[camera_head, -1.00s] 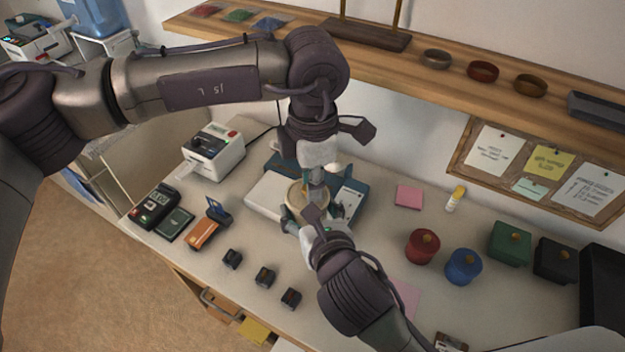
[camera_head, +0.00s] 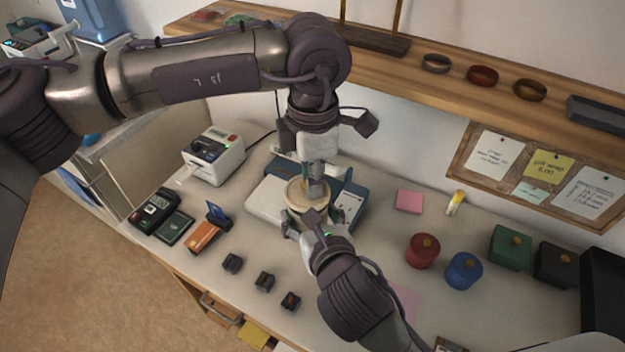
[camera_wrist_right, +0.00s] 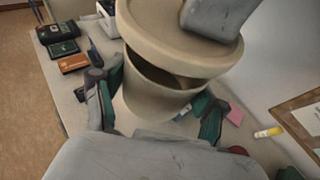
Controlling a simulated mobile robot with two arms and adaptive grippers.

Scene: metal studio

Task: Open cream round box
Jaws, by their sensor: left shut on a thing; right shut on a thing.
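The cream round box is between my two grippers above the counter. Its lid (camera_head: 297,194) is raised from the body, and a dark gap shows under the lid (camera_wrist_right: 160,35) in the right wrist view. The lid is tilted and still overlaps the body (camera_wrist_right: 150,98) at one side. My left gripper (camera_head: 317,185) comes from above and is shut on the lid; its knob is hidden. My right gripper (camera_head: 309,226) is shut around the body, with green-padded fingers on both sides in the wrist view. The inside is mostly hidden.
A white and blue device (camera_head: 268,203) lies right behind the box. Red (camera_head: 422,252) and blue (camera_head: 464,271) round boxes and green (camera_head: 510,247) and black (camera_head: 556,263) boxes stand to the right. Small dark blocks (camera_head: 265,281) and a card reader (camera_head: 155,210) are left. A shelf runs above.

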